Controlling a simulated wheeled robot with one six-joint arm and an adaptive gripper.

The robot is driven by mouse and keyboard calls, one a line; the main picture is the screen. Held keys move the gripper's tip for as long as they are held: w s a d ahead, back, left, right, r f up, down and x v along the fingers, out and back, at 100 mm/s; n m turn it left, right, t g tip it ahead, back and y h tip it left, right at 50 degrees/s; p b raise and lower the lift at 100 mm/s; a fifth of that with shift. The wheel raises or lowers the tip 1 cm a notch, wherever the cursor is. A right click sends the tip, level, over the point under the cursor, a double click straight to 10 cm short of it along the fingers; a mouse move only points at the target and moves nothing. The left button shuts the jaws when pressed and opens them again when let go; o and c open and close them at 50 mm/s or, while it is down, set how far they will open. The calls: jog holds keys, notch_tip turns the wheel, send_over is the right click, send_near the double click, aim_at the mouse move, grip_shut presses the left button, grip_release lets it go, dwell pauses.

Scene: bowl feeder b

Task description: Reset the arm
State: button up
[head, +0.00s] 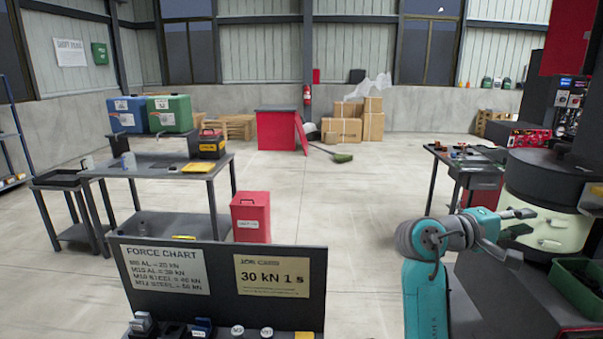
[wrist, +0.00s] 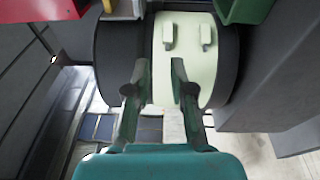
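My arm stands at the right of the head view, teal and grey, bent at the elbow, with its end pointing right. My gripper (head: 520,222) is level with the cream front of the dark bowl feeder (head: 548,222). In the wrist view, my gripper (wrist: 159,75) has its two dark fingers apart with nothing between them. The feeder's pale panel (wrist: 182,85) with two small pale handles lies beyond the fingertips. I cannot tell the exact distance between fingers and panel.
A green bin (head: 575,288) sits at the lower right by the feeder. A dark board (head: 222,279) with two cards stands in front. A small bench with tools (head: 465,155) is behind my arm. A workbench (head: 150,168) stands at left. The middle floor is clear.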

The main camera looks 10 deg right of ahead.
jog(key=w+a+f+n+t+y, duration=0.1)
jog(key=a+f+n+t+y, duration=0.25)
jog(key=f, duration=0.85)
jog(key=a+f+n+t, duration=0.3)
jog(key=a+f+t, duration=0.3)
jog(key=f, duration=0.6)
jog(key=s+a+f+n+t+y, duration=0.1)
jog(key=s+a+f+t+y, duration=0.15)
jog(key=s+a+f, duration=0.35)
jog(key=s+a+f+t+y, duration=0.2)
jog(key=s+a+f+y, duration=0.15)
jog(key=f, duration=0.45)
jog(key=s+a+f+m+y, duration=0.1)
jog(key=s+a+f+y, duration=0.15)
jog(key=s+a, duration=0.4)
jog(key=s+a+f+m+y, duration=0.15)
jog(key=s+a+y, duration=0.25)
jog(key=s, duration=0.6)
jog(key=s+a+r+m+y, duration=0.1)
jog(key=s+a+r+m, duration=0.1)
jog(key=s, duration=0.6)
jog(key=s+a+r+m+t+y, duration=0.1)
jog(key=s+a+r+m, duration=0.1)
jog(key=s+r, duration=0.3)
jog(key=s+m, duration=0.1)
jog(key=s, duration=0.2)
jog(key=shift+r, duration=0.15)
